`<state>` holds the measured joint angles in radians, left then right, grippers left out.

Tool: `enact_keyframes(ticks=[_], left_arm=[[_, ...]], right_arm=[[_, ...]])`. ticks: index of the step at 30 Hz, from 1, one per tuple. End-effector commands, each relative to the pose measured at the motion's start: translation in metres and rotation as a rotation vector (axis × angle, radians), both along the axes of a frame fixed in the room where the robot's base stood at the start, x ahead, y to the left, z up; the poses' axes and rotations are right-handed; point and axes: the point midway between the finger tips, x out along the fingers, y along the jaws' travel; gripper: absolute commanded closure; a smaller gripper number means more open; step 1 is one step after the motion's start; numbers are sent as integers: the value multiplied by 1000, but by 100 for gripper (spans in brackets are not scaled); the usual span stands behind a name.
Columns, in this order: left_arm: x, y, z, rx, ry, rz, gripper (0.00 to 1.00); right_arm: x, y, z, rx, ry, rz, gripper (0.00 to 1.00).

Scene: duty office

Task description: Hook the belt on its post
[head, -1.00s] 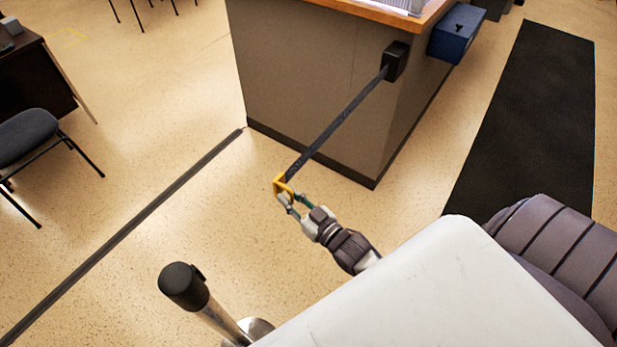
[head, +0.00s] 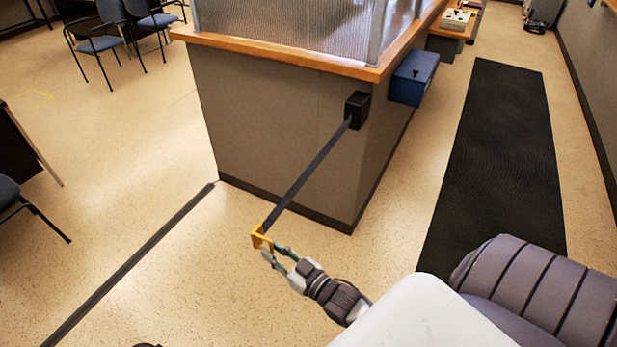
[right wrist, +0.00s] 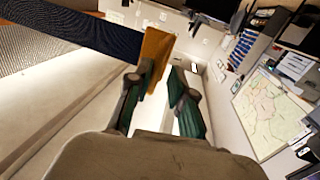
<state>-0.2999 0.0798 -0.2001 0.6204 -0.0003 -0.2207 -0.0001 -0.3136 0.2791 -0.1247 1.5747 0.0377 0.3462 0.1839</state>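The dark belt (head: 308,174) runs taut and slanting from a black wall box (head: 357,110) on the counter's side to its yellow end clip (head: 260,237). My right gripper (head: 273,252) is shut on this clip, holding it above the floor. In the right wrist view, the clip (right wrist: 156,52) sits at the fingertips (right wrist: 161,75), with the belt (right wrist: 75,32) leading off left. Only a sliver of the post's black top (head: 147,345) shows at the bottom edge of the head view, below and left of the gripper. My left gripper is out of view.
The grey counter (head: 270,140) with a wooden top stands ahead, a blue box (head: 414,78) on its side. A dark strip (head: 130,262) crosses the floor at left. A black mat (head: 495,150) lies at right. Chairs (head: 100,42) stand far left.

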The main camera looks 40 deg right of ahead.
Motion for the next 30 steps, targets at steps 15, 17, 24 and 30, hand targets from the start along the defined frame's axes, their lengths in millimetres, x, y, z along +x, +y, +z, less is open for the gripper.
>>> enact_keyframes(ticks=[15, 17, 24, 30], left_arm=[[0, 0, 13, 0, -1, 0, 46], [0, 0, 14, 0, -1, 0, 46], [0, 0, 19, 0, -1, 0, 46], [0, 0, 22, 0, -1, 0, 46]], right_arm=[[-37, -7, 1, 0, 0, 0, 79], [-41, -8, 1, 0, 1, 0, 79], [-57, -11, 1, 0, 1, 0, 79], [-71, -14, 1, 1, 1, 0, 79]])
